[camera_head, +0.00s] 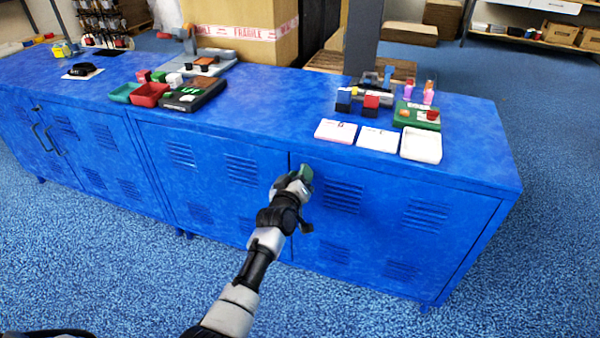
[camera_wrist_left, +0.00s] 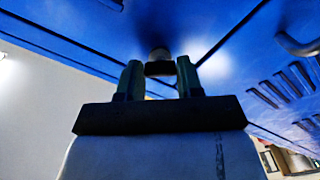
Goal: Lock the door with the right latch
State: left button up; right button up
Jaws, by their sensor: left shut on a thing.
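The door (camera_head: 385,215) is a blue slatted panel on the right half of the front cabinet. It looks closed, close to flush with the door (camera_head: 215,170) to its left. My left gripper (camera_head: 305,175) is at the upper seam between these doors, its greenish fingers against the front. In the left wrist view, the fingers (camera_wrist_left: 160,75) are shut on a small rounded knob-like part, which I take as the latch (camera_wrist_left: 158,55). In the head view my gripper hides the latch, so its turned position cannot be told. My right gripper is not in view.
The blue cabinet top (camera_head: 275,105) carries white trays (camera_head: 378,139), a green box (camera_head: 416,117), and red (camera_head: 150,94) and green bins. A curved handle (camera_wrist_left: 300,45) shows at right in the wrist view. Blue carpet (camera_head: 130,265) in front is clear.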

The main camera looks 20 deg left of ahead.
pick_arm(q)
jog(key=n, duration=1)
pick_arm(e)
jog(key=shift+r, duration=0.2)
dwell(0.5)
pick_arm(q)
jog(key=o, duration=0.9)
jog(key=shift+o, duration=0.2)
jog(key=s+p, duration=0.3)
jog(key=s, duration=0.7)
jog(key=shift+s+a, duration=0.2)
jog(key=shift+s, duration=0.2)
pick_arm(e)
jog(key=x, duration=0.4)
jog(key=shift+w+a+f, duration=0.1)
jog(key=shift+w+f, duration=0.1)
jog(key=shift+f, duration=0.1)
